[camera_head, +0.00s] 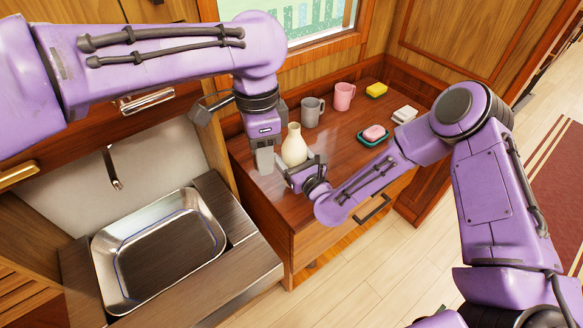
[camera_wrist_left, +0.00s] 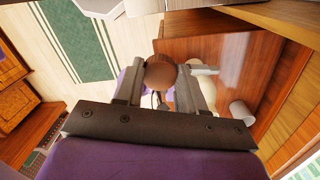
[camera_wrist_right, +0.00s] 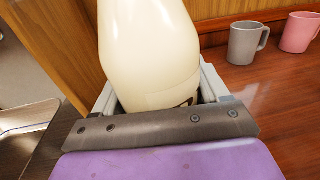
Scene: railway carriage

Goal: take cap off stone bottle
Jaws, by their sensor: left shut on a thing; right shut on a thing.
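The cream stone bottle (camera_head: 294,148) stands upright on the wooden counter, with no cap on its narrow top in the head view. My right gripper (camera_head: 290,172) is shut around its lower body. The bottle (camera_wrist_right: 150,50) fills the space between the fingers in the right wrist view, its top out of frame. My left gripper (camera_head: 265,163) points down just left of the bottle. In the left wrist view it is shut on the round brown cap (camera_wrist_left: 160,72), apart from the bottle. The cap is hidden in the head view.
Behind the bottle are a grey mug (camera_head: 312,112) and a pink mug (camera_head: 344,96). A yellow sponge (camera_head: 376,90), a white folded cloth (camera_head: 404,114) and pink soap (camera_head: 374,132) lie at the right. A metal basin (camera_head: 103,275) is at left. The counter's middle is clear.

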